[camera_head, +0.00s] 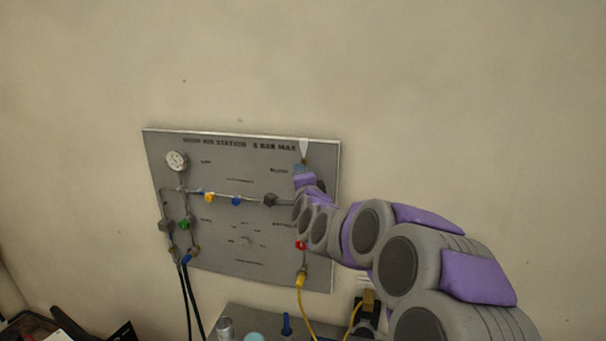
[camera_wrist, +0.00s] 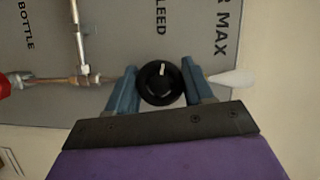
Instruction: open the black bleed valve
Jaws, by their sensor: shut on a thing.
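The black bleed valve knob (camera_wrist: 161,83) shows in the wrist view, round, with a white mark pointing to the top of the picture. My gripper (camera_wrist: 160,88) has its two blue fingers on either side of the knob and is shut on it. In the head view my gripper (camera_head: 303,168) is at the upper right of the grey panel (camera_head: 250,245), and it hides the knob there. The word BLEED (camera_wrist: 160,16) is printed on the panel just above the knob in the wrist view.
A white cone-shaped outlet (camera_wrist: 230,80) sits right of my gripper. A red valve (camera_head: 301,245) and a yellow hose (camera_head: 301,292) are lower on the panel. A gauge (camera_head: 176,160), yellow valve (camera_head: 210,197), blue valve (camera_head: 236,201) and green valve (camera_head: 184,225) lie to the left.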

